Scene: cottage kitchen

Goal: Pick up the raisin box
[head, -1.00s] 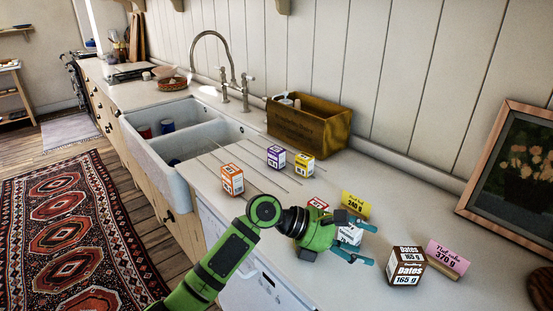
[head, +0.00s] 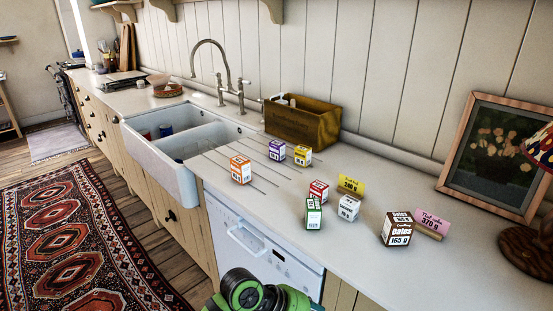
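Several small label-printed boxes stand on the pale counter (head: 330,275): an orange box (head: 240,170), a purple box (head: 277,150), a yellow box (head: 302,155), a red box (head: 318,191), a green box (head: 313,213), a white box (head: 348,208) and a larger brown box (head: 397,229) marked Dates 165 g. The small print is too small to tell which one is the raisin box. Neither gripper shows in the head view. Only a green and black piece of my arm shows at the bottom edge.
A yellow card (head: 351,186) and a pink card (head: 432,222) stand behind the boxes. A wooden crate (head: 302,122), the tap (head: 228,85) and a double sink (head: 160,140) lie beyond. A framed picture (head: 490,155) leans at right.

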